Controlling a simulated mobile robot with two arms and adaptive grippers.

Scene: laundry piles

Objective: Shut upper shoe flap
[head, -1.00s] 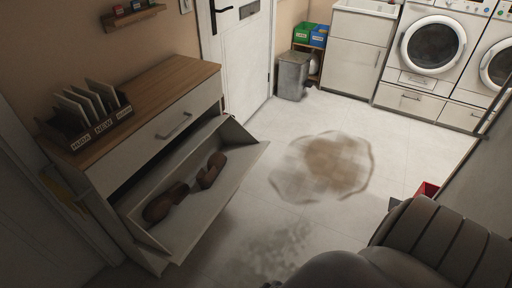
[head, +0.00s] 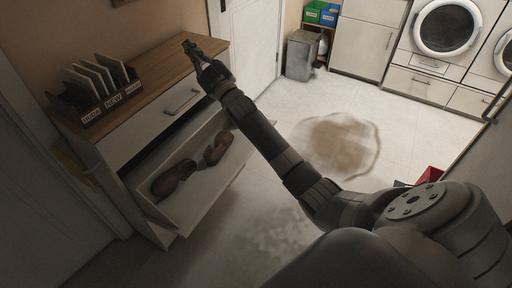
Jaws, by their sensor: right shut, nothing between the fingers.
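The upper shoe flap (head: 215,180) of the white cabinet is tilted open, with a pair of brown shoes (head: 174,178) lying inside it. The cabinet has a wooden top (head: 150,78) and a closed drawer with a handle (head: 182,101) above the flap. My right arm reaches across from the lower right. My right gripper (head: 188,45) is shut and empty, near the right end of the wooden top and above the flap. My left gripper is not in view.
A rack of cards (head: 97,92) stands on the cabinet's left end. A brownish puddle (head: 340,142) and a grey dusty patch lie on the floor. A grey bin (head: 302,55) and washing machines (head: 445,28) stand at the back. A red box (head: 430,175) sits at right.

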